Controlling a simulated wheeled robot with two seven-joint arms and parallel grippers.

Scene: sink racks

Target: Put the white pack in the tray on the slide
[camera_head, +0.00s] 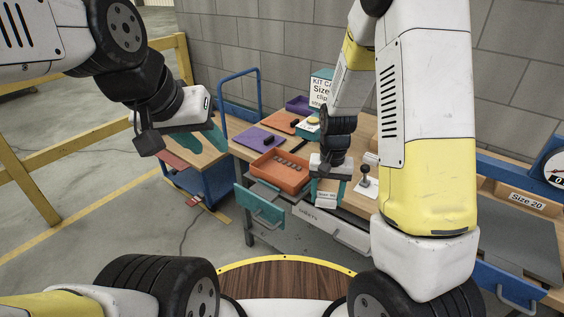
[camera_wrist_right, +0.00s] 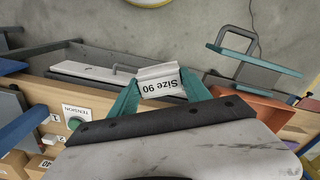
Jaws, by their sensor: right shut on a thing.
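The white pack, printed "Size 90", is between the teal fingers of my right gripper (camera_head: 328,186). The white pack (camera_wrist_right: 160,82) and the right gripper (camera_wrist_right: 160,90) show large in the right wrist view; the fingers are shut on the pack's sides. In the head view the pack (camera_head: 326,198) hangs over the bench's front edge, right of the orange tray (camera_head: 280,174). The orange tray has several dark items in it. Whether it stands on a slide I cannot tell. My left gripper (camera_head: 214,138) is up at the left, apart from the bench; its finger gap is unclear.
A teal panel with a handle (camera_head: 259,206) sticks out in front of the orange tray. A blue cart (camera_head: 205,180) is left.

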